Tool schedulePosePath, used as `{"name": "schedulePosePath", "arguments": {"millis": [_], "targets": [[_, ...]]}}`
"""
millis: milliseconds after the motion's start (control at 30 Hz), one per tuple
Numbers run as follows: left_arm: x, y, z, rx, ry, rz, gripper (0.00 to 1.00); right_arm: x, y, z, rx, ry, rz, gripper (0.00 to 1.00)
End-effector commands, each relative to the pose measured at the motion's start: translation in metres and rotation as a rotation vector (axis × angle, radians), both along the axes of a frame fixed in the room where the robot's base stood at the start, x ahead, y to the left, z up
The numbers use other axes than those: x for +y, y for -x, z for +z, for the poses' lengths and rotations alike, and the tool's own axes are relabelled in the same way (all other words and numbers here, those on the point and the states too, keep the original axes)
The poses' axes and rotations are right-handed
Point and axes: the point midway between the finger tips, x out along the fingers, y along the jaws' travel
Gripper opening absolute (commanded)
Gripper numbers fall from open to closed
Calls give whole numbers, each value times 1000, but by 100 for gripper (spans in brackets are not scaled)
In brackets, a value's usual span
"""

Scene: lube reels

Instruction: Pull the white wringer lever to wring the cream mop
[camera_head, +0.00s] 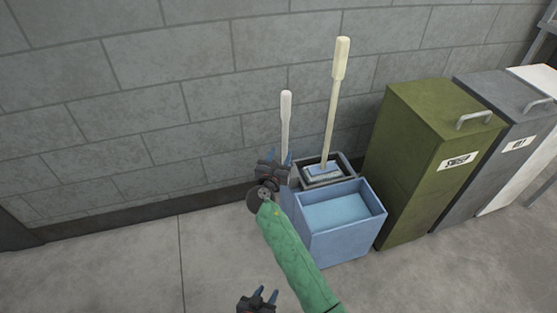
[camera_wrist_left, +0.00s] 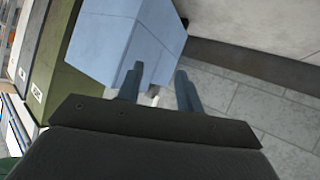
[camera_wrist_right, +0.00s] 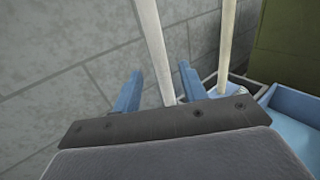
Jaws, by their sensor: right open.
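The white wringer lever (camera_head: 286,120) stands upright at the left side of the blue mop bucket (camera_head: 338,239). The cream mop (camera_head: 333,110) stands with its head in the grey wringer (camera_head: 343,164) at the back of the bucket. My right gripper (camera_head: 283,160) is open at the lower part of the lever. In the right wrist view the lever (camera_wrist_right: 156,45) passes between the two open fingers, without clear contact. My left gripper (camera_head: 265,296) is open and empty, low in front of the bucket. The left wrist view shows its fingers (camera_wrist_left: 158,85) apart near the bucket (camera_wrist_left: 115,40).
A green bin (camera_head: 405,165) stands close to the right of the bucket, with a grey bin (camera_head: 480,170) and a white bin (camera_head: 525,150) beyond it. The block wall (camera_head: 130,100) is close behind. The floor (camera_head: 120,270) at left is clear.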

Motion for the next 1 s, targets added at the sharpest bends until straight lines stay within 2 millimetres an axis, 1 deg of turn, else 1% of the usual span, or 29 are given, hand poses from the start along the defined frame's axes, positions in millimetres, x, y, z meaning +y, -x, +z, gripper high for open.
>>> {"name": "schedulePosePath", "arguments": {"millis": [33,200,400,600,867,900,967,1000], "targets": [[-1,-5,6,-23,5,2,36,-2,-8,1,-2,0,-1,42],[-2,-18,28,-96,19,9,36,-8,-29,0,-2,-2,0,42],[-3,-30,50,-165,35,15,36,-14,-47,0,-1,-2,-1,42],[-3,-33,58,-194,40,18,36,-16,-55,0,-1,-3,0,42],[-4,-34,61,-201,42,18,36,-16,-56,0,-1,-3,0,42],[-4,-34,61,-201,42,18,36,-16,-56,0,-1,-3,0,40],[-4,-34,61,-201,42,18,36,-16,-56,0,-1,-3,0,29],[-4,-34,61,-200,42,18,36,-16,-56,0,-1,-3,0,21]]}}
